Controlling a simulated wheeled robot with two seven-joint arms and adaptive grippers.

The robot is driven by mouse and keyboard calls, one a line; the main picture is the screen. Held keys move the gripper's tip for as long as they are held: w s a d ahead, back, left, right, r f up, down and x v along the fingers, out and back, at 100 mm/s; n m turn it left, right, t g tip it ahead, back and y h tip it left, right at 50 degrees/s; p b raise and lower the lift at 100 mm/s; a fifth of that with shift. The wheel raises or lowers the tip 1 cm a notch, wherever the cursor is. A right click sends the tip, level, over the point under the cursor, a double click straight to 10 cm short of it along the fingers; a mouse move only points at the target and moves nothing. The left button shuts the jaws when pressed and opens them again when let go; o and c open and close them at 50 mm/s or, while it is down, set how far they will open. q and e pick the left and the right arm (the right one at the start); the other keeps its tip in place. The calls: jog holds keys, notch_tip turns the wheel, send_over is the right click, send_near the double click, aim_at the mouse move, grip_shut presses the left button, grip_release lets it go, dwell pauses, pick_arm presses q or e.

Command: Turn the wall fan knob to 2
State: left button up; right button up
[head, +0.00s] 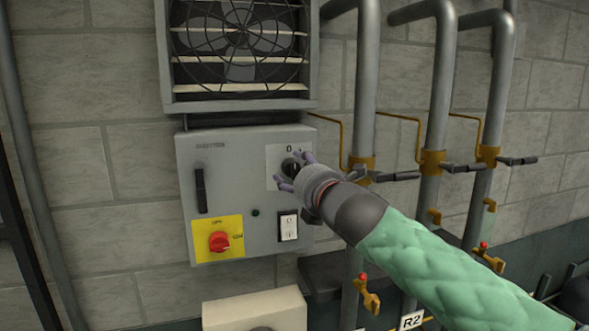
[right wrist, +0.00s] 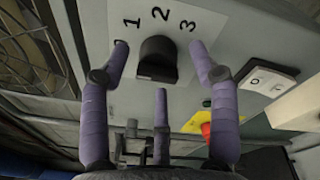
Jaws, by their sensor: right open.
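The black fan knob (head: 291,166) sits on a white dial plate at the upper right of the grey control box (head: 230,150). In the right wrist view the knob (right wrist: 158,60) shows close up, with the digits 1, 2 and 3 around it; another mark is partly hidden by a finger. The head view shows a 0 above the knob. I cannot tell which digit the knob points to. My right gripper (head: 291,172) is open, its purple fingers spread around the knob; in the right wrist view (right wrist: 158,75) gaps show between fingers and knob. My left gripper is out of view.
The caged wall fan (head: 240,45) is above the box. Grey pipes (head: 366,90) with valves stand close on the right.

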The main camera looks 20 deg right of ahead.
jog(key=shift+w+a, duration=0.1)
jog(key=shift+w, duration=0.4)
jog(key=shift+f, duration=0.1)
jog(key=c, duration=1.1)
jog(key=shift+c, duration=0.2)
